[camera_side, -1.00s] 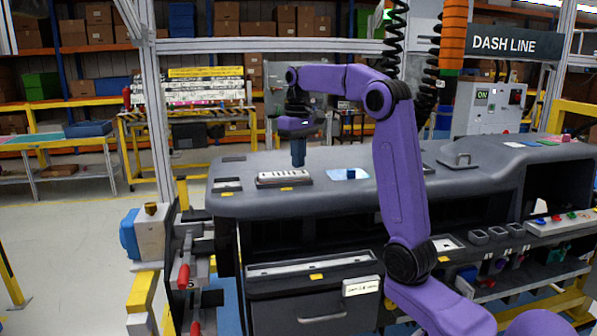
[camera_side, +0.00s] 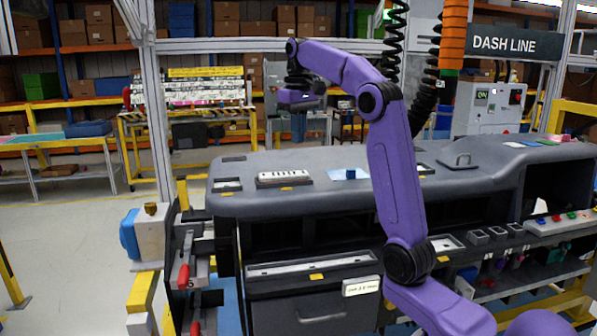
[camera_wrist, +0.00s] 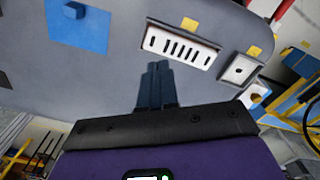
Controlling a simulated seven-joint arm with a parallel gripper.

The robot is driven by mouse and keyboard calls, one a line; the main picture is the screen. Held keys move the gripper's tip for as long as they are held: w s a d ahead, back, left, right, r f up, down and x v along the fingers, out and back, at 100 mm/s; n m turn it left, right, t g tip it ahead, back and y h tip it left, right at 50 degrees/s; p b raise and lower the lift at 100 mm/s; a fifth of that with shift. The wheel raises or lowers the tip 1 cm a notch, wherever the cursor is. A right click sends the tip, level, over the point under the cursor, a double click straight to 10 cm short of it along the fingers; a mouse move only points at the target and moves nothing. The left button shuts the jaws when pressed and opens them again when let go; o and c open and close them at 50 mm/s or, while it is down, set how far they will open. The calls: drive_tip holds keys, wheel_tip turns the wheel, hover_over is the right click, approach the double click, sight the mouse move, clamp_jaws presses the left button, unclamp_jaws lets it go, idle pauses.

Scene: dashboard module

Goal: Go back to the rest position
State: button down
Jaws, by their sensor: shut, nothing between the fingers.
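My purple arm reaches over the grey dashboard module (camera_side: 330,203). My gripper (camera_side: 298,128) points down and is held in the air above the far edge of the dashboard, with its fingers against the background. In the wrist view my gripper (camera_wrist: 159,72) shows its two dark fingers close together, with nothing between them. The white slotted vent panel (camera_side: 284,178) lies on the dashboard top below my gripper, apart from it. It also shows in the wrist view (camera_wrist: 180,47).
A blue block (camera_side: 350,172) sits on a light-blue pad (camera_side: 337,174) right of the vent. A small framed panel (camera_side: 228,185) is at the left end. A black coiled hose (camera_side: 428,90) hangs behind my arm. The air around the gripper is clear.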

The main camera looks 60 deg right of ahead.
drive_tip(key=a+f+n, duration=0.1)
drive_tip(key=a, duration=0.3)
drive_tip(key=a+f+n, duration=0.1)
drive_tip(key=a+f, duration=0.1)
drive_tip(key=a, duration=0.1)
drive_tip(key=a+f+n, duration=0.1)
drive_tip(key=a+n, duration=0.1)
drive_tip(key=a, duration=0.2)
drive_tip(key=shift+s+a+f, duration=0.3)
drive_tip(key=s+a+f+n, duration=0.7)
drive_tip(key=s+a+f, duration=0.3)
drive_tip(key=s+a, duration=0.45)
drive_tip(key=s+d+f+n, duration=0.1)
drive_tip(key=s+f+n, duration=0.3)
drive_tip(key=s, duration=0.9)
wheel_tip(320, 180, down, 3)
drive_tip(key=shift+d, duration=0.1)
